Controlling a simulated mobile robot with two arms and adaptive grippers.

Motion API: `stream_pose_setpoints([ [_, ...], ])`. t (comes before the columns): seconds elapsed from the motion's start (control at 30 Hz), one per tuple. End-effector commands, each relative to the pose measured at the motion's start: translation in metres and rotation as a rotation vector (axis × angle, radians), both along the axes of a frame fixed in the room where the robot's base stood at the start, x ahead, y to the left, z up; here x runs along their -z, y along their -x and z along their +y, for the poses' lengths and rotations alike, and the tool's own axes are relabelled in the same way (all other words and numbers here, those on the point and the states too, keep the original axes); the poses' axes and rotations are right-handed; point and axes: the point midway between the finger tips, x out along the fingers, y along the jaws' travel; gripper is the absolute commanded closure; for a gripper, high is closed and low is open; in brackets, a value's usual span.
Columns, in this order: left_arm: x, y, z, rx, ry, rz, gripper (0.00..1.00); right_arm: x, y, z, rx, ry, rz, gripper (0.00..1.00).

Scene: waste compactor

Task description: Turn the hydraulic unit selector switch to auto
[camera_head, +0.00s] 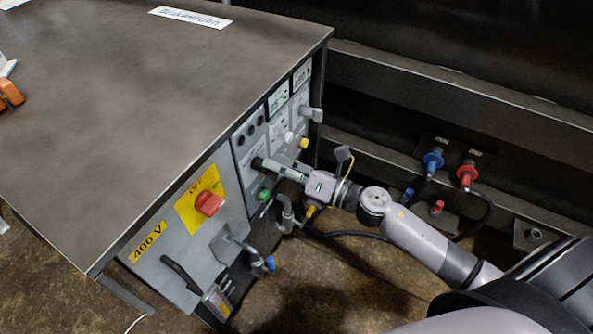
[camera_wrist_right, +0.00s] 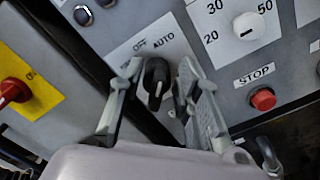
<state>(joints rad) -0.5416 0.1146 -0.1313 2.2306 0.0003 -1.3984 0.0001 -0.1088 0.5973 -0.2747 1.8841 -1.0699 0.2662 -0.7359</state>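The selector switch (camera_wrist_right: 155,82) is a black knob on a grey panel, with OFF and AUTO labels (camera_wrist_right: 158,42) above it in the right wrist view. Its grip stands roughly upright in that view; I cannot tell clearly which label it points to. My right gripper (camera_wrist_right: 159,75) is open, with one finger on each side of the knob and visible gaps between. My left gripper is not in view.
The metal cabinet (camera_head: 150,95) fills the left. Near the knob are a red STOP button (camera_wrist_right: 263,98), a white dial (camera_wrist_right: 248,26) and a red main switch on yellow (camera_head: 209,203).

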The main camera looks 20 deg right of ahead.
Motion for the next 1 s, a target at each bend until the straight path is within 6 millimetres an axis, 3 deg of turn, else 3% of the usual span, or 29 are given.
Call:
stream_pose_setpoints([
  [0.53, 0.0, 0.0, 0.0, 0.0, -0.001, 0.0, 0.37, 0.001, 0.078, -0.06, 0.001, -0.003, 0.003, 0.69],
  [1.0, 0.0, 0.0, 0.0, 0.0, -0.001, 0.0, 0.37, -0.001, 0.09, -0.069, -0.002, -0.001, 0.0, 0.69],
])
